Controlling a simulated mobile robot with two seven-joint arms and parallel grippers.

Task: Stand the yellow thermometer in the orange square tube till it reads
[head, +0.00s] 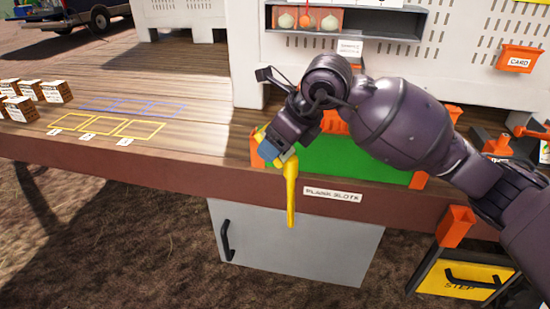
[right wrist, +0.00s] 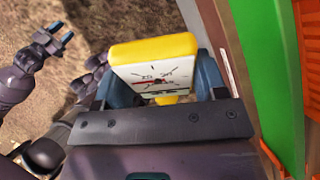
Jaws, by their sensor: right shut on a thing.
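The yellow thermometer (head: 291,190) hangs from my right gripper (head: 284,158), its stem pointing down in front of the bench's front edge. In the right wrist view, the right gripper (right wrist: 165,85) is shut on its square yellow head (right wrist: 155,50), which has a white dial and a red needle; the figures are too small to read surely. An orange square tube (head: 455,225) with a flared mouth stands at the lower right, well apart from the thermometer. My left gripper (right wrist: 58,36) shows empty, fingers apart, in the right wrist view.
A green panel with orange ends (head: 345,158) lies on the bench behind my right gripper. A grey cabinet (head: 290,245) is below. Small labelled boxes (head: 55,91) stand at the left. The bench's left middle is clear.

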